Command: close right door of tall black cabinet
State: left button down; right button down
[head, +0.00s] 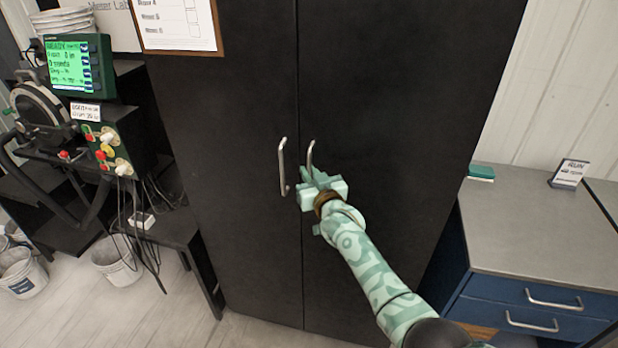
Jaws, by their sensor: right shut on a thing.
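The tall black cabinet fills the middle of the head view. Its left door (232,130) and right door (400,95) look flush, with a thin seam between them. The left door has a metal handle (282,168) standing free. My right gripper (314,180) is at the right door's handle (310,152) and is shut on its lower part, which the fingers hide. My right arm reaches up to it from the lower right. My left gripper is not in view.
A seed meter stand with a green screen (76,66) and control box stands at left, with cables and white buckets (22,270) below. At right is a grey-topped counter (530,235) with blue drawers (530,300). A paper notice hangs on the left door.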

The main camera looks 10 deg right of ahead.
jog(key=shift+w+r, duration=0.1)
jog(key=shift+r, duration=0.3)
jog(key=c, duration=1.6)
grip_release()
jog(key=shift+w, duration=0.1)
jog(key=shift+c, duration=0.2)
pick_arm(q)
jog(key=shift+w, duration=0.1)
pick_arm(e)
jog(key=shift+f, duration=0.15)
